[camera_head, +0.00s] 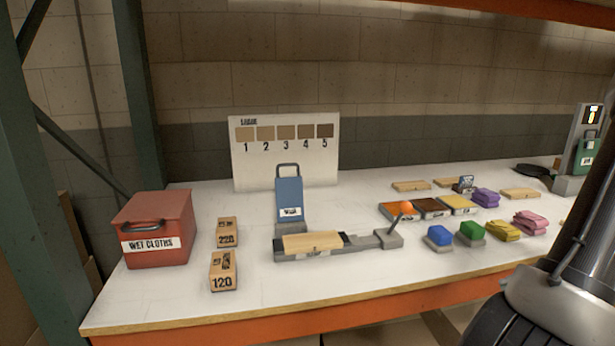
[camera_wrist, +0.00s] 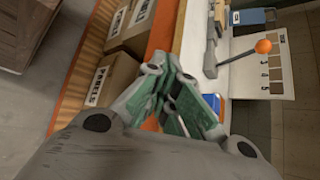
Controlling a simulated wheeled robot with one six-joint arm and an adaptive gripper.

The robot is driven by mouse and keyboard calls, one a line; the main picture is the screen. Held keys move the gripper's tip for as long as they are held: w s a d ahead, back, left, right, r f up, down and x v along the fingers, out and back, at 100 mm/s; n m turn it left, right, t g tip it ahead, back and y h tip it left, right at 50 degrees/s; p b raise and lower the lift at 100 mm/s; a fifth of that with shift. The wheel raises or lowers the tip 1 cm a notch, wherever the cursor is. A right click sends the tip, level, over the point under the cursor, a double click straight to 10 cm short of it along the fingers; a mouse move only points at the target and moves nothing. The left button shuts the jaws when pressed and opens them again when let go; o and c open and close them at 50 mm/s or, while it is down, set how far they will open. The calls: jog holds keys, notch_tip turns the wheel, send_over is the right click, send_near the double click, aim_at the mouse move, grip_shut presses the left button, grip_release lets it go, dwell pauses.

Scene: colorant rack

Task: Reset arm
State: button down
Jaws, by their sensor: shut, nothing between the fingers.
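My gripper (camera_wrist: 170,74) shows in the wrist view with its green fingers drawn together and nothing between them. It hangs beside the front edge of the white table (camera_head: 170,300), above the floor side, and touches no object that I can see. In the head view only a dark part of my arm shows at the right edge; the gripper itself is out of that view.
A lever with an orange knob (camera_head: 406,207) stands by a wooden block (camera_head: 312,243) in a grey fixture. A red cloth bin (camera_head: 158,230), sanding blocks (camera_head: 223,272), and several coloured cloths and pads (camera_head: 438,237) stand on the table. Boxes (camera_wrist: 97,88) sit below.

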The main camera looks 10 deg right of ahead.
jog(key=s+a+r+n+g+h, duration=0.1)
jog(key=a+r+n+h, duration=0.9)
jog(key=a+r+n, duration=0.4)
notch_tip(320, 180, up, 4)
jog(key=shift+a+f+g, duration=0.25)
jog(key=shift+a+g, duration=0.15)
jog(key=shift+a, duration=0.15)
